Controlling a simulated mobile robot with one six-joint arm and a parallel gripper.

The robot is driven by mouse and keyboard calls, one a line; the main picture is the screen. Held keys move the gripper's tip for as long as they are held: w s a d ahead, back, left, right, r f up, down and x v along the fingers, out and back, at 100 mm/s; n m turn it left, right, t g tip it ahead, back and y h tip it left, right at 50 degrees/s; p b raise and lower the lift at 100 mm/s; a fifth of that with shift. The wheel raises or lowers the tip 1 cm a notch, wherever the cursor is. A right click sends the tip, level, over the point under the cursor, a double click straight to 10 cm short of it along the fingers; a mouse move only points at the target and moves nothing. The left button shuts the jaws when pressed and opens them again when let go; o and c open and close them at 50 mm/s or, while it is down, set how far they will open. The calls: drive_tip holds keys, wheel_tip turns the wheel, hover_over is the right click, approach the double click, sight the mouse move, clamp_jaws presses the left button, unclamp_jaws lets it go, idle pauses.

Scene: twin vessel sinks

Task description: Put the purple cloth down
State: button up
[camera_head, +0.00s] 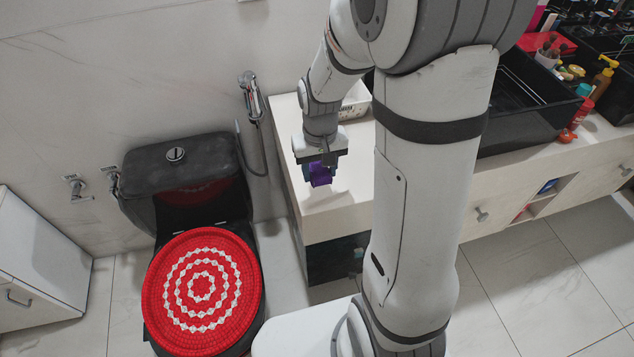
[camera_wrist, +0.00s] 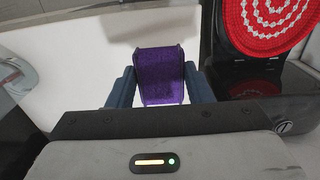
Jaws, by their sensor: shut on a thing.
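The purple cloth (camera_wrist: 160,76) is a small folded piece between the two blue-grey fingers of my gripper (camera_wrist: 158,86) in the wrist view. My gripper is shut on it. In the head view my gripper (camera_head: 320,176) points down over the left end of the white counter (camera_head: 330,212), with the purple cloth (camera_head: 320,175) at its fingertips. I cannot tell for sure whether the cloth touches the counter. Bare white counter (camera_wrist: 100,38) lies behind the cloth in the wrist view.
A black toilet with a red and white patterned lid (camera_head: 202,290) stands left of the counter. A white basket (camera_head: 355,100) is behind my gripper. A black vessel sink (camera_head: 525,105) and several toiletries are to the right. The counter's left front is clear.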

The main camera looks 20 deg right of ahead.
sight(319, 193)
drive_tip(key=shift+f, duration=2.75)
drive_tip(key=shift+f, duration=0.1)
drive_tip(key=shift+f+b, duration=0.15)
drive_tip(key=shift+b, duration=0.25)
drive_tip(key=o, duration=1)
drive_tip(key=shift+o, duration=0.2)
